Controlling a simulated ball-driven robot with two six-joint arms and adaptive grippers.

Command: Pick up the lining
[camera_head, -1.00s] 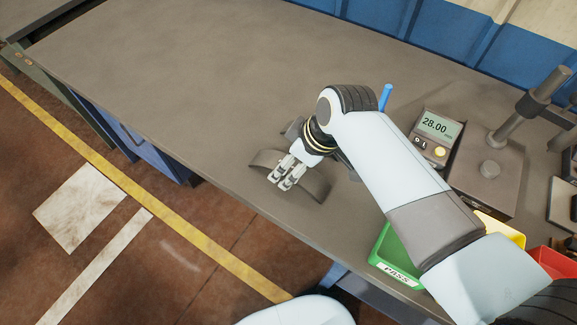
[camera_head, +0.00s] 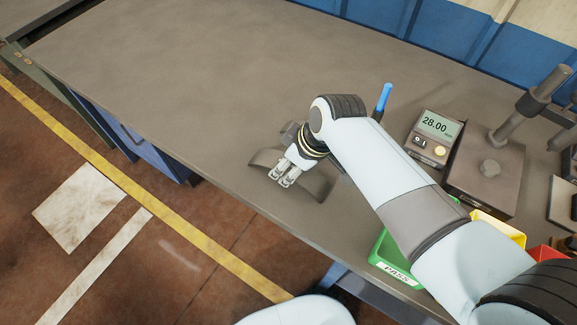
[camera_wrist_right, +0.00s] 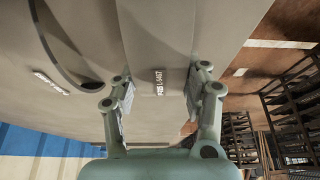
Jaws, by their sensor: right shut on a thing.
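The lining (camera_head: 316,187) is a curved grey-brown strip lying on the workbench near its front edge. My right gripper (camera_head: 279,182) reaches down over the middle of it and is shut on it. In the right wrist view the lining (camera_wrist_right: 158,105) shows as a broad tan band between the two fingers (camera_wrist_right: 158,98), with small white printed marking. The lining looks to be at bench level; I cannot tell whether it is clear of the surface. My left gripper is not in view.
The grey workbench (camera_head: 180,70) is clear to the left. On the right stand a gauge reading 28.00 (camera_head: 437,128), a grey fixture (camera_head: 487,175), a green bin marked PASS (camera_head: 395,272), a yellow bin (camera_head: 497,229) and a red bin (camera_head: 549,259). A blue upright item (camera_head: 384,97) stands behind my arm.

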